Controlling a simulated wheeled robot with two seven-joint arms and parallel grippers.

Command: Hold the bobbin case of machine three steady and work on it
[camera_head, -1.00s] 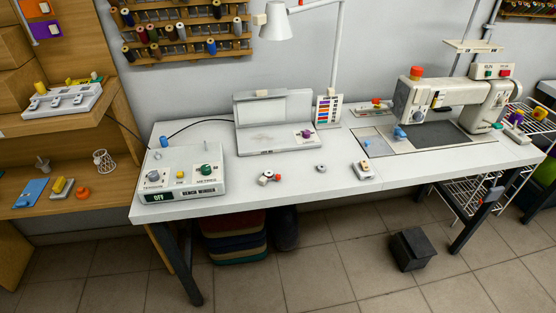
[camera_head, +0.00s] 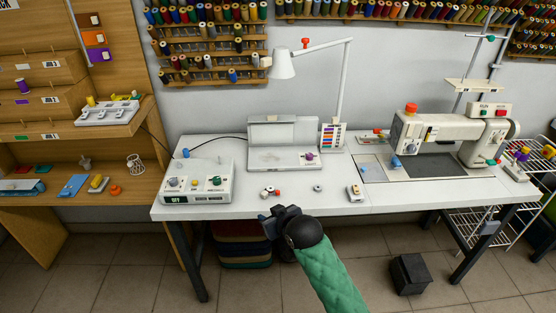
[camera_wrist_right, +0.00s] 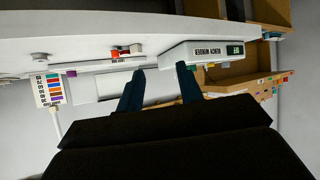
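A white sewing machine (camera_head: 440,135) with a red knob on top stands at the right of the white table. Which item is machine three's bobbin case I cannot tell. A small grey round part (camera_head: 318,188) and a small cluster of parts with a red piece (camera_head: 271,192) lie near the table's front edge. My right gripper (camera_head: 268,220), on a green-sleeved arm, is at the front edge below that cluster. In the right wrist view its two fingers (camera_wrist_right: 158,80) are apart with nothing between them. My left gripper is not in view.
A bench winder box (camera_head: 197,182) sits at the table's left end. A flat white device (camera_head: 284,158), a desk lamp (camera_head: 284,66) and a small block (camera_head: 354,192) are also on the table. A dark box (camera_head: 410,273) stands on the floor.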

